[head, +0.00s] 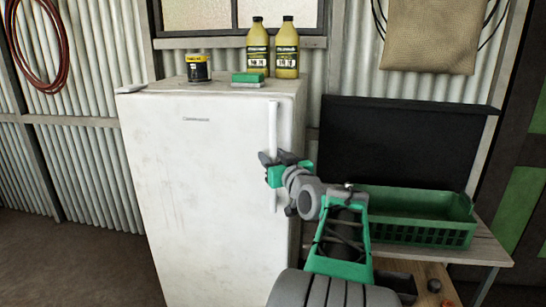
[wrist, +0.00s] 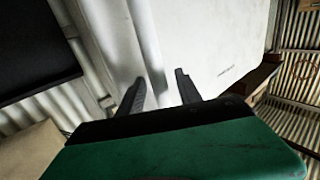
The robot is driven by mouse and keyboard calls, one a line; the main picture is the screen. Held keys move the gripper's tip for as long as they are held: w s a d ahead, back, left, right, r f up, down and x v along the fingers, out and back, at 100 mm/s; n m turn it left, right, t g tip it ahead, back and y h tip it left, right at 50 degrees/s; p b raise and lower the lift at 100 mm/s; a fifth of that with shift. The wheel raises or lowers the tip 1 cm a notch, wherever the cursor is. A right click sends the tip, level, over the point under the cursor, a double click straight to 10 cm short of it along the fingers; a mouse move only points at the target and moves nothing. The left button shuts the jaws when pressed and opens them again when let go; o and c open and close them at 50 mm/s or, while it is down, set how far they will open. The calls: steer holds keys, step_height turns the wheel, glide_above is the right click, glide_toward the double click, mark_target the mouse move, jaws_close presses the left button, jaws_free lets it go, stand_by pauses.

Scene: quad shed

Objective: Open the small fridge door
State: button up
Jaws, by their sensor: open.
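The small white fridge (head: 195,180) stands against the corrugated wall with its door shut. Its long vertical white handle (head: 273,135) runs down the right side of the door. My gripper (head: 277,160) is at the middle of the handle and hides part of it. In the wrist view my gripper (wrist: 158,90) has its two dark fingers apart, with the handle (wrist: 148,45) between or just beyond them. The white door (wrist: 215,45) fills the area behind the right finger. I cannot tell whether a finger touches the handle.
Two yellow-green bottles (head: 271,48), a dark tin (head: 198,68) and a green-and-white block (head: 248,79) stand on the fridge top. A green crate (head: 415,217) sits on a wooden bench (head: 485,240) at right. Floor (head: 70,260) at left is clear.

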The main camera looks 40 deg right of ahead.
jaws_close()
stand_by(0.4)
stand_by(1.0)
